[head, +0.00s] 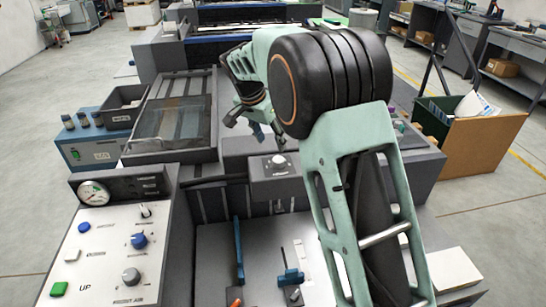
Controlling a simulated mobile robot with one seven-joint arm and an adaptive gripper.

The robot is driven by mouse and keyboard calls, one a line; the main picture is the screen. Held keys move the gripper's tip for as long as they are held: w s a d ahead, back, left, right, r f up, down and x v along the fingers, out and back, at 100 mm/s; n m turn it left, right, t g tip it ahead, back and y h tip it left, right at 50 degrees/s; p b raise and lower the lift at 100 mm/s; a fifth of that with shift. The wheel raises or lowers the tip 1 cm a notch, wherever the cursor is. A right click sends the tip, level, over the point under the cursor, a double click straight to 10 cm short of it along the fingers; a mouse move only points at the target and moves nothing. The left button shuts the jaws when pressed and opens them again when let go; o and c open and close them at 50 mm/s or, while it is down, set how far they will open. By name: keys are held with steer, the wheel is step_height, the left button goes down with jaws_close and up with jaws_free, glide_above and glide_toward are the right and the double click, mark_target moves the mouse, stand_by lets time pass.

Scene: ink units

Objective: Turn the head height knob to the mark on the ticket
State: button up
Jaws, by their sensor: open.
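My gripper (254,128) hangs fingers down near the middle of the head view, with its jaws apart and nothing seen between them. Just below it in the picture, a pale round knob (279,160) sits on top of a grey block (288,187); its small label is too small to read. The left control panel carries a blue knob (138,240), a grey knob (131,276) and a small silver knob (146,211). I cannot tell by label which one is the head height knob. I cannot make out a ticket or its mark.
The control panel (98,262) also has a gauge (92,193) and coloured buttons. A blue box (92,145) with knobs and a black bin (122,106) stand at the left. A bin with papers (470,135) stands at the right.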

mark_target(278, 159)
steer(key=x, duration=0.9)
steer(key=shift+d+f+p, duration=0.1)
steer(key=shift+f+p, duration=0.25)
steer(key=shift+p, duration=0.05)
steer(key=c, duration=1.1)
